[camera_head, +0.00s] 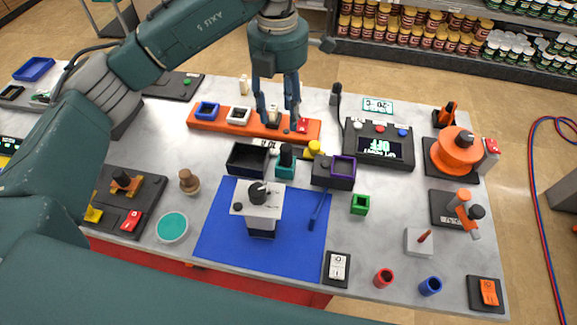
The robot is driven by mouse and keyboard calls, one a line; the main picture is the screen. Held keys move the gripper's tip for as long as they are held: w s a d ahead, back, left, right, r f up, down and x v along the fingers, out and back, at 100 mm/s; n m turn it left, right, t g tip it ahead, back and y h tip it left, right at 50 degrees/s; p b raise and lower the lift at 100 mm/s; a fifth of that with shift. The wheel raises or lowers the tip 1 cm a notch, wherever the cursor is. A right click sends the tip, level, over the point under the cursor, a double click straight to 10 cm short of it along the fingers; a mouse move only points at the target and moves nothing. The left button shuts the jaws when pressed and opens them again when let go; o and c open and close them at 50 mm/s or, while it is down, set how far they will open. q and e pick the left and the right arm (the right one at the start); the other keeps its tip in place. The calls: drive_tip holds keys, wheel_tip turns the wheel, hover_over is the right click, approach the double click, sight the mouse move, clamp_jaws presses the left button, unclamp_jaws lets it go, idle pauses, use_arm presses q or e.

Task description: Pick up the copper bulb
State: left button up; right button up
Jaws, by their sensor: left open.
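A small brown, copper-coloured bulb-shaped piece (189,182) stands on the grey table at left of centre, just left of the blue mat; it looks like the copper bulb. My left gripper (278,118) points down over the orange rack (208,123) at the back of the table. Its fingers are apart, and I see nothing clearly held between them. It is well behind and to the right of the bulb, not touching it. My right gripper is not in view.
The blue mat (215,235) carries a white device with a black knob (258,195). A teal-topped round dish (172,227) lies in front of the bulb. Dark trays (248,160) stand behind the mat. A black panel with a red block (131,221) lies left of the bulb.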

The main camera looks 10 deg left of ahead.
sight(287, 146)
use_arm(q)
wheel_tip(287, 146, down, 4)
drive_tip(key=shift+r+b, duration=0.25)
drive_tip(key=shift+b, duration=0.05)
wheel_tip(287, 146, down, 4)
drive_tip(key=shift+r+p, duration=0.25)
drive_tip(key=shift+p, duration=0.3)
drive_tip(key=shift+f, duration=0.3)
drive_tip(key=shift+d+f+p, duration=0.15)
drive_tip(key=shift+f+p, duration=0.15)
drive_tip(key=shift+p, duration=0.1)
drive_tip(key=f+p, duration=0.2)
drive_tip(key=f, duration=0.1)
drive_tip(key=shift+d+f, duration=0.25)
drive_tip(key=shift+d, duration=0.15)
drive_tip(key=shift+f, duration=0.65)
clamp_jaws()
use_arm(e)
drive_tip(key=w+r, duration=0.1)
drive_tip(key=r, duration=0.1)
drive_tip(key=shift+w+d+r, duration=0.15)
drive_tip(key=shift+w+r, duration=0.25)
